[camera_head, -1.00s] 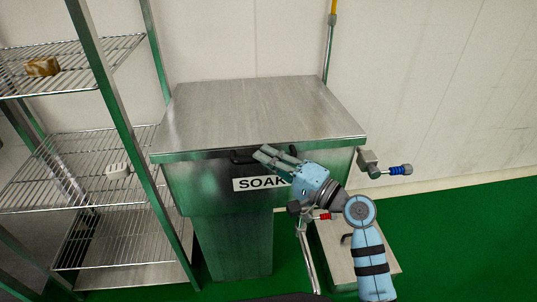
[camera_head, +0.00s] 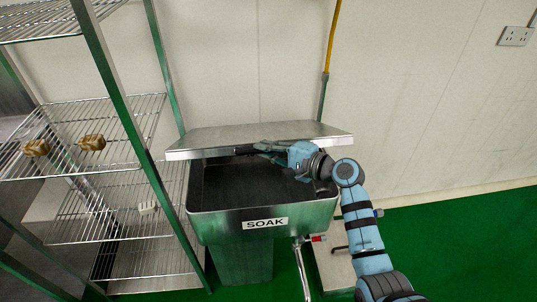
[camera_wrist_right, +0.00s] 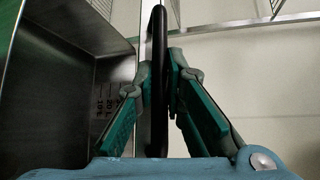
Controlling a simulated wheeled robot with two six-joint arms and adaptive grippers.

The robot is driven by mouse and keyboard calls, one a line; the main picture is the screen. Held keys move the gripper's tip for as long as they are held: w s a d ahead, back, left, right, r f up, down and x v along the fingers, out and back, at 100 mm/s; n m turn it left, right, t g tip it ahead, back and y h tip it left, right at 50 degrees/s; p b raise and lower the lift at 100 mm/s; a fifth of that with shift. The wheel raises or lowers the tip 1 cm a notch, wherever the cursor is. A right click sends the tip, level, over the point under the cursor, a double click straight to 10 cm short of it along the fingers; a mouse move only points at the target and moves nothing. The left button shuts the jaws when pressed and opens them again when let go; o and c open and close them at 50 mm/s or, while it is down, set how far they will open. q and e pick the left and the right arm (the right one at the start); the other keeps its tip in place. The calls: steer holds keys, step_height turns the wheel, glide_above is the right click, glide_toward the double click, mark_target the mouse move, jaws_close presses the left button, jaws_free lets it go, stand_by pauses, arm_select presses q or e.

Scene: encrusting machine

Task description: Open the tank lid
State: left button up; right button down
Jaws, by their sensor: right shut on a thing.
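The soak tank (camera_head: 220,224) is a steel box with a white SOAK label on its front, and its dark inside shows. Its steel lid (camera_head: 250,135) is tilted up, with its front edge raised clear of the tank rim. My right gripper (camera_head: 262,150) is at the lid's front edge. In the right wrist view its fingers (camera_wrist_right: 160,85) are shut on the black lid handle (camera_wrist_right: 157,120), one finger on each side. The gripper hides much of the handle in the head view. My left gripper is not in view.
A wire shelf rack (camera_head: 125,185) with green posts stands close on the tank's left, holding brown lumps (camera_head: 92,142). A pipe (camera_head: 303,268) with a red valve handle is below the tank. Green floor (camera_head: 460,240) is clear at the right.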

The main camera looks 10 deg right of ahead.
arm_select(q)
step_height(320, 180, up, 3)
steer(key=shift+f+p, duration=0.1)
steer(key=shift+p, duration=0.75)
arm_select(e)
steer(key=r, duration=0.1)
steer(key=w+r, duration=0.2)
steer(key=r, duration=0.1)
steer(key=shift+w+r, duration=0.1)
steer(key=shift+w, duration=0.15)
steer(key=c, duration=1.7)
jaws_free()
steer(key=shift+o, duration=0.2)
steer(key=v, duration=1.1)
steer(key=shift+s+d, duration=0.3)
